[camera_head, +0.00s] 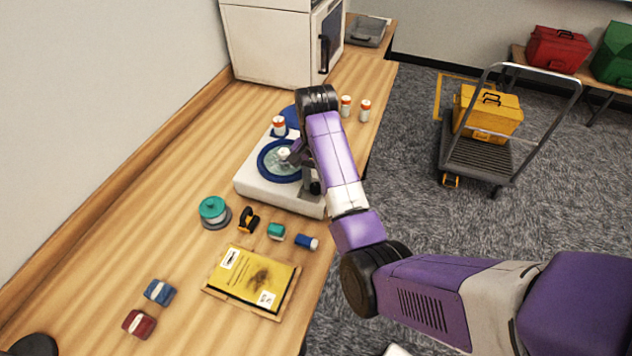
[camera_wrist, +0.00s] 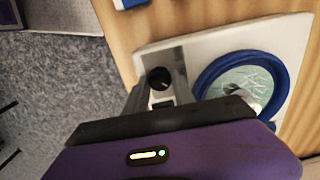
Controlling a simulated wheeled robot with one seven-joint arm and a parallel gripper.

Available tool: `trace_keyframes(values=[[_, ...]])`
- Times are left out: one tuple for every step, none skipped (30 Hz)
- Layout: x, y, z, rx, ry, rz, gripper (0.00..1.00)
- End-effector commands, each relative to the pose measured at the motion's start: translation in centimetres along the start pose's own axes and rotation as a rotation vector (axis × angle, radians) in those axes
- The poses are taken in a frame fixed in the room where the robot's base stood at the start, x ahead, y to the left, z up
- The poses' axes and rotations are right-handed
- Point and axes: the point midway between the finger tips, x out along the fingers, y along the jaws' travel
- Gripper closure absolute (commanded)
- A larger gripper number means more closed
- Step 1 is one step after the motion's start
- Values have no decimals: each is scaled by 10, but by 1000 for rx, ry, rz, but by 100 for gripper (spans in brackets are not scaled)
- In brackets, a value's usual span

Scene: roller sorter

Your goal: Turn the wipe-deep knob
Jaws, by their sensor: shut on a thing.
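The sorter-like machine (camera_head: 250,180) is a white unit with a blue-rimmed round dish (camera_head: 262,172) on top; the wrist view shows its white top (camera_wrist: 294,36) too. A black round knob (camera_wrist: 160,79) sits on a grey panel beside the dish, near the machine's right edge. My gripper (camera_wrist: 158,86) points down at this panel, with a grey finger on each side of the knob, shut on it. In the head view my gripper (camera_head: 307,176) is partly hidden by my forearm, so the contact is not clear there. A pale hub (camera_head: 284,153) stands at the dish's centre.
A cart (camera_head: 475,160) stands on the floor to the right.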

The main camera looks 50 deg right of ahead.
Motion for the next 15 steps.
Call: trace_keyframes(values=[[-1,0,0,1,1,-1,100],[-1,0,0,1,1,-1,100],[-1,0,0,1,1,-1,100],[-1,0,0,1,1,-2,100],[-1,0,0,1,1,-1,100],[-1,0,0,1,1,-1,62],[-1,0,0,0,1,-1,56],[-1,0,0,0,1,-1,50],[-1,0,0,0,1,-1,48],[-1,0,0,0,1,-1,48],[-1,0,0,0,1,-1,48],[0,0,0,0,1,-1,48],[0,0,0,0,1,-1,48],[0,0,0,0,1,-1,48],[0,0,0,0,1,-1,48]])
